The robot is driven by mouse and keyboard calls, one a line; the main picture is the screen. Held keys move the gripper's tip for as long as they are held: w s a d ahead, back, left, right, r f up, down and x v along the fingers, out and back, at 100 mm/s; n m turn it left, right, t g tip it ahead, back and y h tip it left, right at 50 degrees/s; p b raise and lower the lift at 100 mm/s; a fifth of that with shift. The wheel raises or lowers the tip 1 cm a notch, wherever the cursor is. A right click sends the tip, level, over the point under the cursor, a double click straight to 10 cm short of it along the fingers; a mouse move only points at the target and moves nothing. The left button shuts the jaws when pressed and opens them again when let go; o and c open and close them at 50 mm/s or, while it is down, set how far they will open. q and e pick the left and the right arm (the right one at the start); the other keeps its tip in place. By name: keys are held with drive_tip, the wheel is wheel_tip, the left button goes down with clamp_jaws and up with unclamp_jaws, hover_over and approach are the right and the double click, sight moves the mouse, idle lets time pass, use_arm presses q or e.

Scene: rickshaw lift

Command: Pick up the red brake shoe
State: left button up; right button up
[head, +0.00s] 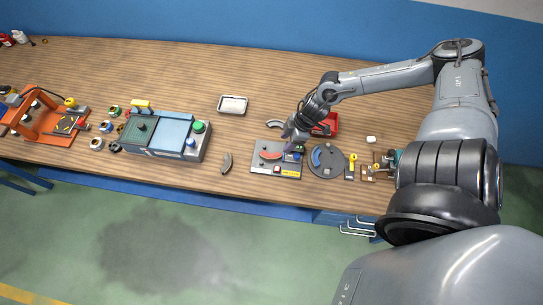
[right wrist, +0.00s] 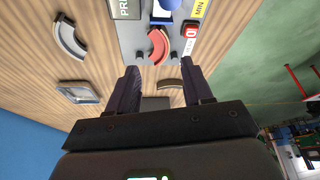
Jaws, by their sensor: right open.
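The red brake shoe (head: 270,155) is a curved red piece lying on a grey plate (head: 263,170) in the head view. In the right wrist view the shoe (right wrist: 157,46) shows just beyond the fingertips. My right gripper (head: 290,146) is above the right part of the plate, with its fingers apart and nothing between them. In the right wrist view its two dark fingers (right wrist: 160,82) point toward the shoe, apart from it. My left gripper is not in the head view.
A grey curved shoe (head: 226,163) lies left of the plate, and another (head: 274,124) behind it. A round dark disc (head: 326,162) with a blue shoe is to the right. A red bin (head: 328,124) and a white-rimmed tray (head: 233,104) stand behind. A blue-topped box (head: 165,137) is farther left.

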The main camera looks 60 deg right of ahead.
sight(275, 155)
drive_tip(key=b+x, duration=0.3)
drive_tip(key=x, duration=0.1)
drive_tip(key=shift+w+a+f+b, duration=0.1)
drive_tip(key=shift+b, duration=0.2)
drive_tip(key=shift+w+a+f+b, duration=0.2)
drive_tip(key=shift+f+b, duration=0.35)
drive_tip(key=b+x, duration=0.2)
drive_tip(key=x, duration=0.1)
drive_tip(key=shift+w+d+f+b, duration=0.1)
drive_tip(key=shift+f+b, duration=0.1)
drive_tip(key=shift+b, duration=0.2)
drive_tip(key=shift+w+f+b, duration=0.2)
drive_tip(key=shift+f+b, duration=0.15)
drive_tip(key=shift+f, duration=0.3)
clamp_jaws()
